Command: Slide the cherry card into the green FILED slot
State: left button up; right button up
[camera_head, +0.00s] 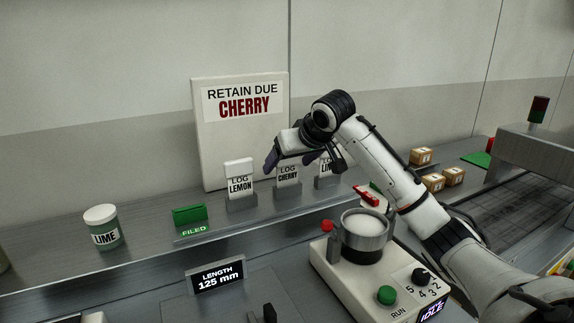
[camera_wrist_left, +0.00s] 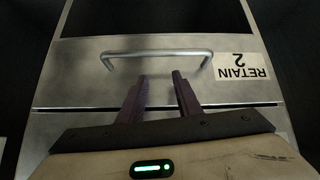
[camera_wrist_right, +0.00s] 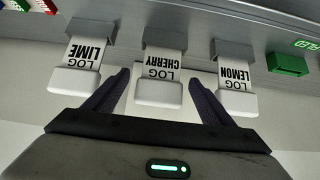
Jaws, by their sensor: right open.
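The cherry card (camera_head: 288,175) is white with LOG CHERRY on it and stands upright in a grey holder on the shelf. It also shows in the right wrist view (camera_wrist_right: 160,75), between the fingers. My right gripper (camera_head: 293,161) is open around the upper part of the cherry card, with gaps on both sides; I see no contact. The green FILED slot (camera_head: 190,215) is a low green block left of the cards; it also shows in the right wrist view (camera_wrist_right: 288,64). My left gripper (camera_wrist_left: 161,82) is open and empty before a drawer handle (camera_wrist_left: 155,57).
The lemon card (camera_head: 240,178) stands left of the cherry card, and the lime card (camera_head: 328,170) stands right of it, partly hidden. A lime jar (camera_head: 102,228) is left of the slot. A machine (camera_head: 365,245) stands below my right arm.

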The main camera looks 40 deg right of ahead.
aim_at(283, 167)
jog(key=p+x, duration=0.1)
jog(key=x, duration=0.4)
jog(key=shift+w+r, duration=0.1)
jog(key=c, duration=1.2)
jog(key=shift+o, duration=0.2)
jog(key=shift+r, duration=0.1)
notch_tip(283, 167, up, 10)
